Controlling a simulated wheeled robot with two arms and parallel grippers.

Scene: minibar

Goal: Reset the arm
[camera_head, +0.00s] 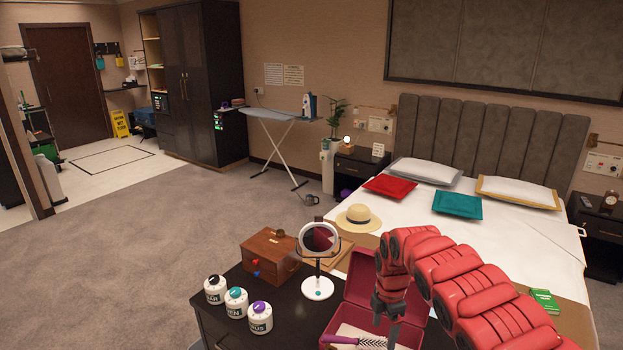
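My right arm comes in from the right, red and black, and bends down at the wrist. Its gripper (386,318) points down over an open dark red box (356,292) on the dark table. I cannot tell whether its fingers are apart or shut. A hairbrush (358,341) with a purple handle lies in the box, just below and left of the fingertips. I cannot tell whether the fingers touch it. My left gripper is not in view.
A round mirror (319,238) on a white stand, a wooden box (270,256) and three jars (236,302) stand left of the red box on the table (285,325). A straw hat (358,217) lies on the bed (490,240) behind. The carpet at left is clear.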

